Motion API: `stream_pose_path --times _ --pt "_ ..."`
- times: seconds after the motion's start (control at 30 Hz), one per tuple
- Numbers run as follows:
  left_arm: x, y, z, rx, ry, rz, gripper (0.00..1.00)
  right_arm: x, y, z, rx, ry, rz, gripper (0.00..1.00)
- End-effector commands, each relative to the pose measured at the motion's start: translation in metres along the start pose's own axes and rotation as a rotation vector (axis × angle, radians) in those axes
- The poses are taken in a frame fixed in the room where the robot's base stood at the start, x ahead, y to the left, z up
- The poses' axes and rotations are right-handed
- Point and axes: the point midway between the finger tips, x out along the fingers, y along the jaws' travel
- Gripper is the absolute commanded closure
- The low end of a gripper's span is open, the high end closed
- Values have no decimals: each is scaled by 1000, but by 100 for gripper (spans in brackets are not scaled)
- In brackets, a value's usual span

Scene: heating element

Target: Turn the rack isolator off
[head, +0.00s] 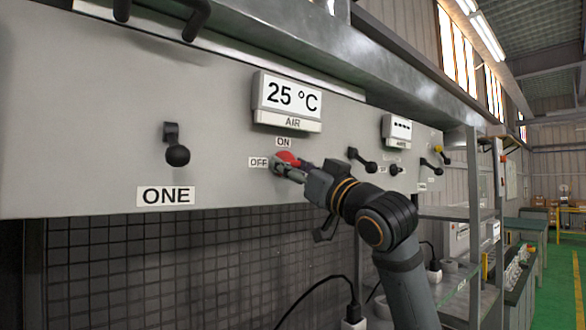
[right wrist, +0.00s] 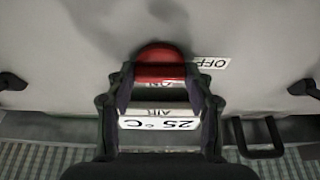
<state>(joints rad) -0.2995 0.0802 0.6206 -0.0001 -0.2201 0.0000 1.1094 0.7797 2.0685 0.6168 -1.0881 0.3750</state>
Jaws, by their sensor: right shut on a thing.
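The red isolator knob (head: 287,157) sits on the grey panel below the AIR display, with an ON label (head: 284,142) above it and an OFF label (head: 259,162) to its left. My right gripper (head: 288,170) is at the knob, its fingers shut on it and hiding part of it. In the right wrist view the scene is upside down: the red knob (right wrist: 158,60) lies between the fingertips, and the OFF label (right wrist: 210,63) is at its right. I cannot tell exactly which way the knob points. My left gripper is not in view.
The display (head: 290,98) reads 25 °C. A black lever (head: 176,150) is left of the knob above the ONE label (head: 166,196), and another black lever (head: 362,160) is close on the right. A metal ledge runs above the panel.

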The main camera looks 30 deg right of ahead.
Motion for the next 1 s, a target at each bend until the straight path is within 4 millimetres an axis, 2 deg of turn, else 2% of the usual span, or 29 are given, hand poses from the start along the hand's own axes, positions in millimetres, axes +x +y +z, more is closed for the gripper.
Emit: stream_pose_path --times 0.43,0.47,0.6,0.63,1.0 --pt "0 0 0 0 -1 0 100 0 0 0 -13 0 -4 79" --pt "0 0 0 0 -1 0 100 0 0 0 -13 0 -4 46" --pt "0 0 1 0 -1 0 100 0 0 0 -12 0 -4 27" --pt "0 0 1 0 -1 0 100 0 0 0 -12 0 -4 25" --pt "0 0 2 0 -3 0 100 0 0 0 -11 0 -4 25"
